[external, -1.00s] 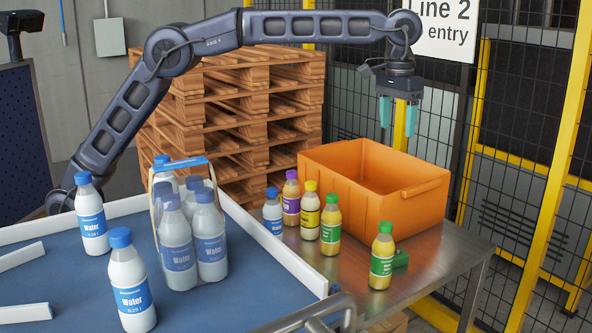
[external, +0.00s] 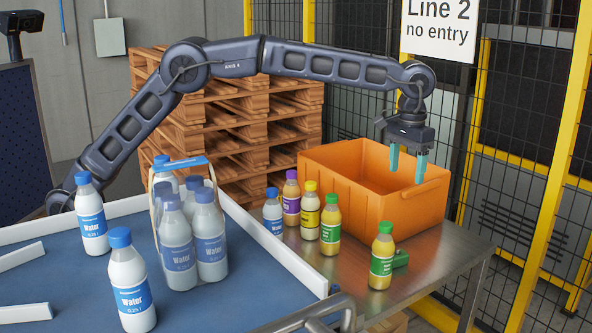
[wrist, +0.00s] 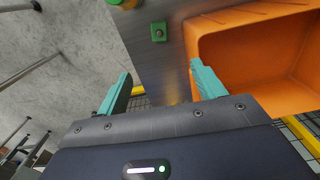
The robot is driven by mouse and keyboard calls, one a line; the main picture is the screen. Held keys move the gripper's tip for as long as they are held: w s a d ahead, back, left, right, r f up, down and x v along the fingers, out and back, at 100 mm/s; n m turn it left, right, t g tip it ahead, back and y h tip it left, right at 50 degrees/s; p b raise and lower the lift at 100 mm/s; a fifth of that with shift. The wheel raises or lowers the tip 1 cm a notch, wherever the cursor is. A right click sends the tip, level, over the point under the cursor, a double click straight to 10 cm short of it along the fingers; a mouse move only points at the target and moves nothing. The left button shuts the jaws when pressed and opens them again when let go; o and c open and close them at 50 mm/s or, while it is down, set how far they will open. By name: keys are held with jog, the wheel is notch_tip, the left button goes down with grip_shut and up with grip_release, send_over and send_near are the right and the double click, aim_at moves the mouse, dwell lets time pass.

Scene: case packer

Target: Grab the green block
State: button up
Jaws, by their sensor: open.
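The green block (external: 400,259) lies on the steel table, right behind a green-capped bottle (external: 381,262) that hides part of it. In the wrist view a small green block (wrist: 158,32) lies on the bare table, above the gap between my fingers. My gripper (external: 408,165) is open and empty, with teal fingers pointing down. It hangs well above the block, in front of or over the orange crate's right part. In the wrist view the gripper (wrist: 160,75) shows both fingers apart with nothing between them.
The orange crate (external: 340,190) stands close behind the block; its wall (wrist: 197,70) is beside my right finger in the wrist view. Several small bottles stand left of the block. The table (external: 440,257) is bare to its right. A yellow-framed fence stands behind.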

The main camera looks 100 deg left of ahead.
aim_at(398, 249)
notch_tip(398, 249, down, 24)
jog(key=shift+w+r, duration=0.1)
jog(key=c, duration=1.1)
